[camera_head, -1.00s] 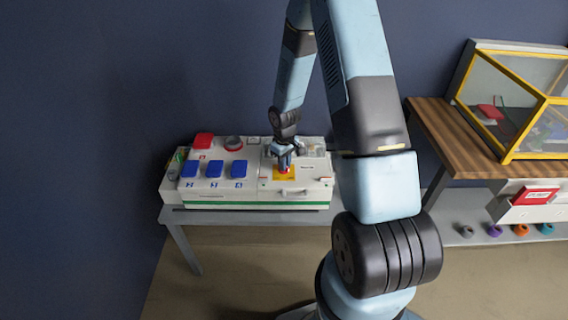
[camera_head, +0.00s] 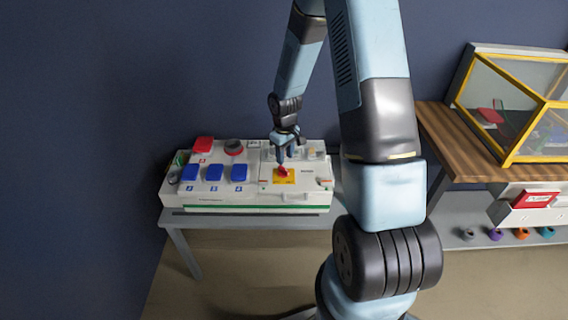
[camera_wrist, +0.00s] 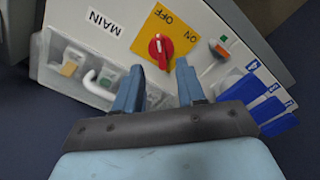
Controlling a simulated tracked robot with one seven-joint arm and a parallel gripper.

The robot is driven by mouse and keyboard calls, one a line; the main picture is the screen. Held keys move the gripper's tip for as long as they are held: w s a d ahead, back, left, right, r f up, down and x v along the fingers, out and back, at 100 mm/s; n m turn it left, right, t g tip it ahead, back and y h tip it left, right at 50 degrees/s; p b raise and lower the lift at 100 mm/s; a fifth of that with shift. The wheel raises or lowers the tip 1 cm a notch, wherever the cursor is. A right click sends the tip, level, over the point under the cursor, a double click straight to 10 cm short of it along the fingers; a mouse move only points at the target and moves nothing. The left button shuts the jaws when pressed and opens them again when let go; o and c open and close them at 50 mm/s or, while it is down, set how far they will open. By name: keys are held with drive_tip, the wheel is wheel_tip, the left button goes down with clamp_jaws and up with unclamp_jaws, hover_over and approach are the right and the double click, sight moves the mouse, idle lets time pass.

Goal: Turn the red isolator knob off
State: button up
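The red isolator knob (camera_head: 283,171) sits on a yellow plate (camera_head: 291,180) on the white socket box, at the right part of the box. In the wrist view the knob (camera_wrist: 160,50) shows on the plate (camera_wrist: 179,50), which carries OFF and ON labels. Its handle lies roughly up and down in that picture; I cannot tell for sure which label it points at. My gripper (camera_head: 282,157) is just above the knob in the head view. In the wrist view its two blue fingers (camera_wrist: 160,66) are spread and empty, with the knob beyond and between their tips.
The white box (camera_head: 255,196) rests on a grey table (camera_head: 245,218). Several blue switches (camera_head: 214,173), a red switch (camera_head: 203,145) and a dark round part (camera_head: 234,147) are left of the knob. A white hook-shaped handle (camera_wrist: 92,80) is near the left finger. A wooden bench (camera_head: 462,148) stands right.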

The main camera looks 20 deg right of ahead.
wheel_tip(320, 180, up, 8)
idle(0.4)
idle(0.3)
drive_tip(key=s+r+m+t, duration=0.1)
drive_tip(key=s+r, duration=0.2)
drive_tip(key=r, duration=0.4)
drive_tip(key=s+r+m+t+h, duration=0.1)
drive_tip(key=s+r, duration=0.3)
drive_tip(key=r, duration=0.3)
drive_tip(key=s+r+m+t, duration=0.1)
drive_tip(key=s+r, duration=0.2)
drive_tip(key=r, duration=0.4)
drive_tip(key=s+r+m+t, duration=0.1)
drive_tip(key=s+r, duration=0.4)
drive_tip(key=s, duration=0.4)
drive_tip(key=s+r+m+t+y, duration=0.1)
drive_tip(key=s+r, duration=0.4)
drive_tip(key=s, duration=0.4)
drive_tip(key=shift+a+r+m+t, duration=0.25)
drive_tip(key=shift+r+m+t, duration=0.05)
drive_tip(key=shift+r, duration=0.05)
